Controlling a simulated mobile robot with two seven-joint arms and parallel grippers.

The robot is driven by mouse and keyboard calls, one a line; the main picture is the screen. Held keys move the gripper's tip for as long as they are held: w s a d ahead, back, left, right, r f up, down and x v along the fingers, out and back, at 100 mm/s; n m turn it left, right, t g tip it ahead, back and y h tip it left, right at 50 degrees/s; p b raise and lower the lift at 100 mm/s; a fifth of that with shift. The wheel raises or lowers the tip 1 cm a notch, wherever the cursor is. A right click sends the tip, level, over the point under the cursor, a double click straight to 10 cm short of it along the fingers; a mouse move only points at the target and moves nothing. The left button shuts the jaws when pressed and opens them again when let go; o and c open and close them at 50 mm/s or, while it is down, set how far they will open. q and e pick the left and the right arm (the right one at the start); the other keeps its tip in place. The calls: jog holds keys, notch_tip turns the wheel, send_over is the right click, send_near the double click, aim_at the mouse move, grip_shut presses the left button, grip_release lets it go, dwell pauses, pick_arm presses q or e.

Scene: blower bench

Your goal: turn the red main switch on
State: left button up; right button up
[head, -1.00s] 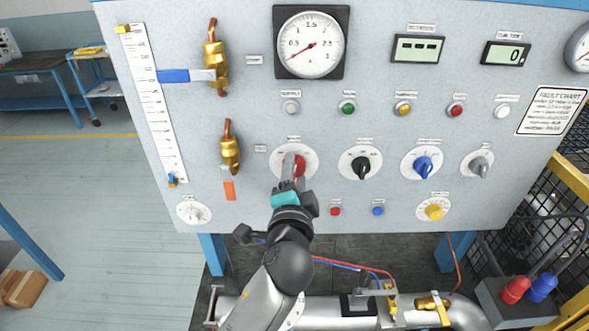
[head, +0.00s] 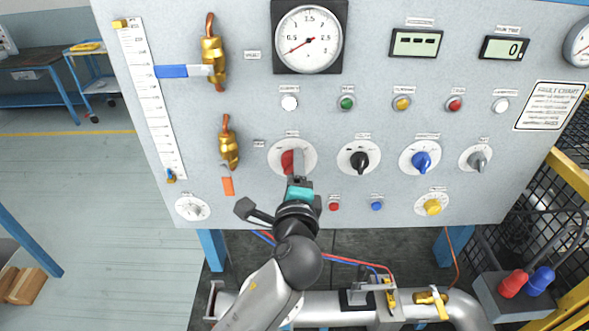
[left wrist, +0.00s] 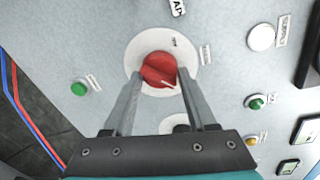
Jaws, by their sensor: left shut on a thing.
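The red main switch (head: 287,162) is a round red knob on a white dial plate, on the left part of the panel's knob row. In the left wrist view the red knob (left wrist: 158,70) sits between the two finger ends, with a pale pointer line on its face. My left gripper (head: 297,167) reaches up to it from below and is shut on the knob. The fingers (left wrist: 155,88) hide part of the knob in the head view. My right gripper is not in view.
A black knob (head: 359,161) and a blue knob (head: 421,162) sit to the right. The white lamp (head: 289,103) above the switch looks bright. A round gauge (head: 308,40) is higher up. Pipework (head: 330,307) runs below the panel.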

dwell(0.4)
pick_arm(q)
jog(key=o, duration=1.4)
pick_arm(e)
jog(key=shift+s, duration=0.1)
